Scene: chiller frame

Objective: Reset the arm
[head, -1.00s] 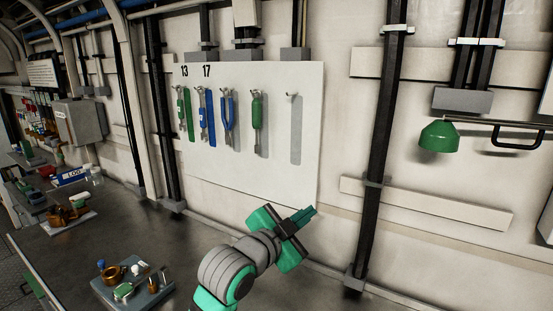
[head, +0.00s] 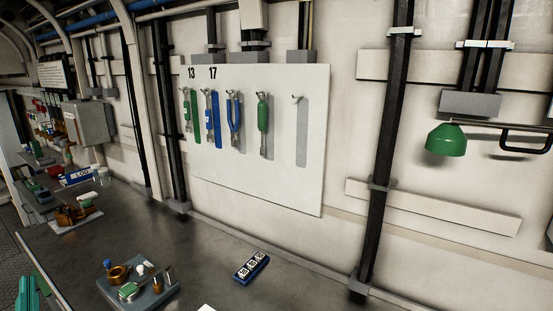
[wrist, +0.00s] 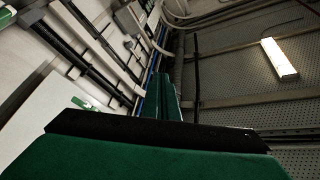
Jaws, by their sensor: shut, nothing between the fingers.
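My gripper shows in the wrist view (wrist: 165,98) as two green fingers pressed together above a black and green body. Nothing is between them. The wrist camera looks past the fingers toward wall pipes and a grey perforated surface. In the head view, teal fingers that look like my gripper (head: 28,292) stand up at the lower left edge, at the left side of the bench. The rest of my arm is out of the head view.
The dark bench (head: 190,245) holds a grey tray of small parts (head: 150,292) and a blue block with white number faces (head: 250,267). Tools hang on a white wall board (head: 265,170). A green lamp (head: 446,139) juts from the wall at right. The bench's middle is clear.

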